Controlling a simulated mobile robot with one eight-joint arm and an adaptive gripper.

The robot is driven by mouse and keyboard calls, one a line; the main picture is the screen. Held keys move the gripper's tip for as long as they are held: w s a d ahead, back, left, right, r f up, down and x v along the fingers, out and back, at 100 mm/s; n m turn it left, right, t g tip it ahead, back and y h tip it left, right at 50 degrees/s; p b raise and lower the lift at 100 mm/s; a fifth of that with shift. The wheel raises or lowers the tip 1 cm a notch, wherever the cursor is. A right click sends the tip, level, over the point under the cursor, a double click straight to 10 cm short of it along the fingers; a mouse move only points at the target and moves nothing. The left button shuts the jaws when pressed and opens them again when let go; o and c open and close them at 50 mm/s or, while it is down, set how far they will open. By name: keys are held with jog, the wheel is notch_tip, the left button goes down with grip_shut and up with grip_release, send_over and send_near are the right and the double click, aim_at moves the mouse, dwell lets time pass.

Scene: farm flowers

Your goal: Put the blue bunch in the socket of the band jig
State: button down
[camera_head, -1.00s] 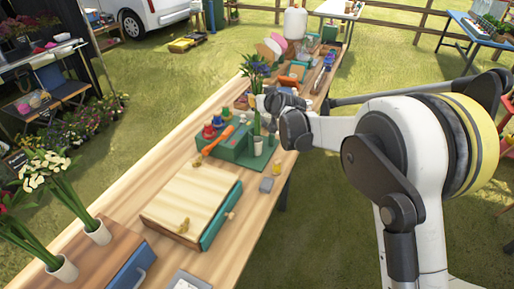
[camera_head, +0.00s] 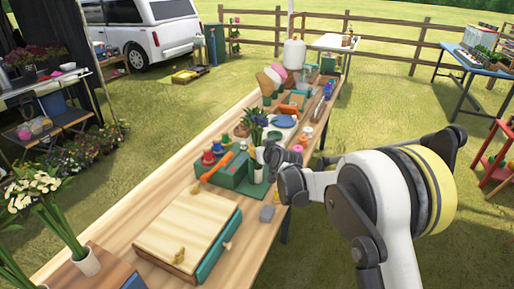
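The fingers are small and partly hidden by the arm. I cannot tell whether the stem ends are inside the socket.
An orange-handled tool (camera_head: 217,167) and coloured spools (camera_head: 208,158) are at the jig's left. A wooden box (camera_head: 187,226) with a green drawer stands nearer. A small grey block (camera_head: 267,213) lies right of it. Potted white flowers (camera_head: 86,262) stand at front left. Plates and cones are farther back.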

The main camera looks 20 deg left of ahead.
jog(key=c, duration=1.3)
grip_release()
jog(key=shift+f, duration=0.1)
jog(key=shift+c, duration=0.2)
jog(key=p+v, duration=0.3)
jog(key=v, duration=0.9)
jog(key=shift+r, duration=0.2)
